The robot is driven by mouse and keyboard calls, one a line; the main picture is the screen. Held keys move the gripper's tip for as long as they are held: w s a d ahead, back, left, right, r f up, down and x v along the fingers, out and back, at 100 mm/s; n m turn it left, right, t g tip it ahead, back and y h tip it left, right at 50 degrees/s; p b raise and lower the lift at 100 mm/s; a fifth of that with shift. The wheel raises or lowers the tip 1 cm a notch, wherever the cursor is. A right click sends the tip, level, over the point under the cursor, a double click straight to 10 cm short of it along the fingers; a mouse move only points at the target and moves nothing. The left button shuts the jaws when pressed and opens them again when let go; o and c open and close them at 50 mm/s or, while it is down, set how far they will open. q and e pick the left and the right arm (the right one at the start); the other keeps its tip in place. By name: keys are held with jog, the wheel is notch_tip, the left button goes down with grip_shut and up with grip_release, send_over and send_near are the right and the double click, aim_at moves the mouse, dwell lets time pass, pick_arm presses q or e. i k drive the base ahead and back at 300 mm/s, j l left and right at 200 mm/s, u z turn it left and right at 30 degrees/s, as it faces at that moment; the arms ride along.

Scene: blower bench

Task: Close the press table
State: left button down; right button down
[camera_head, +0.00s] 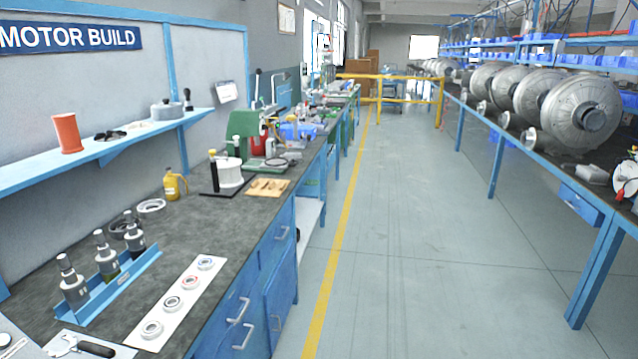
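A green press-like machine (243,128) stands upright on the dark-topped workbench (215,225) at the left, some way along it. The bench has blue drawer and door fronts (240,320) with silver handles below the top. These fronts look flush, though the nearest are cut by the lower edge of the view. Past them, an open bay with a pale shelf (309,228) shows under the bench. I cannot tell which part of the bench is the press table. Neither gripper is in view.
A clear grey floor aisle (420,230) with a yellow line (340,230) runs along the bench. A yellow barrier (400,78) stands farther back. A blue-legged bench with several metal motor housings (570,105) lines the right. A white strip with rings (178,300) lies near the bench edge.

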aim_at(276, 162)
jog(key=i+l+z, duration=0.1)
jog(key=i+z, duration=0.35)
jog(key=i, duration=1.2)
jog(key=i+l+u, duration=0.1)
jog(key=i+u, duration=0.25)
jog(key=i, duration=0.15)
jog(key=i+l+u, duration=0.35)
jog(key=i, duration=0.2)
jog(key=i+l+u, duration=0.3)
jog(key=i, duration=0.15)
